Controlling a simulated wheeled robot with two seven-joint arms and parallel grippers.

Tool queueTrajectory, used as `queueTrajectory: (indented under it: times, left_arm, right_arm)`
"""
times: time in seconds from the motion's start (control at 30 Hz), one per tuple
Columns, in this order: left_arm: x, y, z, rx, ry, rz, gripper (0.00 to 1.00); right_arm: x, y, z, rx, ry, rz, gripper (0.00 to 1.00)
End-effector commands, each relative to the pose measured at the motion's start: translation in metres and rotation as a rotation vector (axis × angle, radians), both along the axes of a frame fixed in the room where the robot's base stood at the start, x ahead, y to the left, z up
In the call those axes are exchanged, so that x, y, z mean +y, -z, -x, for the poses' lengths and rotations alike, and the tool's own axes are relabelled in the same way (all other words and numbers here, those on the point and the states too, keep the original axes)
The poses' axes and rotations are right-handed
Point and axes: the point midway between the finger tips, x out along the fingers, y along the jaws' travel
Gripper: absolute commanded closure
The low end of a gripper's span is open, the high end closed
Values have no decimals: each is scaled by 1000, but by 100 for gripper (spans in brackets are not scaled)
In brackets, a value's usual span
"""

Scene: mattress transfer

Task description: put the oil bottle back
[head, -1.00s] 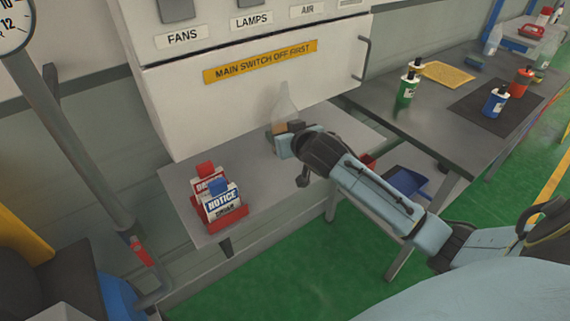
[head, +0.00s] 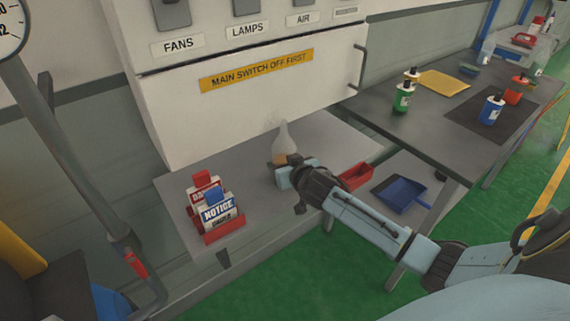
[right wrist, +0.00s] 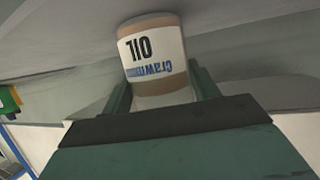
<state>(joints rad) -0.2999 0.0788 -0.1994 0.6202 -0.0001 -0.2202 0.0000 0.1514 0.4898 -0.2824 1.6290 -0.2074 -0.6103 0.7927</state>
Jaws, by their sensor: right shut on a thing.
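The oil bottle is a clear, narrow-necked bottle (head: 284,139) with a tan lower part, upright at the grey shelf (head: 258,193) below the white switch cabinet. In the right wrist view its white label reads OIL (right wrist: 152,52), upside down in the picture. My right gripper (head: 284,172) is shut on the bottle from the front right. The bottle's base is close to the grey surface; I cannot tell whether it touches. The gripper hides part of the bottle in the head view. My left gripper is not in view.
A red rack with NOTICE and DANGER signs (head: 215,212) stands left on the shelf. A red bin (head: 356,176) and blue dustpan (head: 402,193) lie lower right. The dark table (head: 425,122) holds a green bottle (head: 403,97), a blue bottle (head: 491,110) and a yellow cloth (head: 443,83).

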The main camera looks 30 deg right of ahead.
Motion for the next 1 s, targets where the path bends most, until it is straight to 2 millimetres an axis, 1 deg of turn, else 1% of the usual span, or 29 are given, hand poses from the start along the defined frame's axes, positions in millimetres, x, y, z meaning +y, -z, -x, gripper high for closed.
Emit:
queueTrajectory:
  times: [0.07,0.2,0.23,0.4,0.63,0.77,0.87,1.0]
  left_arm:
    - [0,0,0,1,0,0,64]
    - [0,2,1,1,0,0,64]
    - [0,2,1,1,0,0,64]
    - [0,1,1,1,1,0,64]
    - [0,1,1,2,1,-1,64]
    - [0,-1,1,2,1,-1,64]
    - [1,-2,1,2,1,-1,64]
    - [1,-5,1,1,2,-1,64]
  right_arm:
    - [0,-2,-1,-4,0,1,75]
    - [0,2,-1,-3,0,0,75]
    - [0,3,0,0,1,0,39]
    - [0,2,0,0,1,1,18]
    - [0,2,0,0,1,1,18]
    - [0,-2,1,0,0,1,18]
    - [2,-5,11,1,-1,0,18]
    - [5,-14,33,1,-2,1,18]
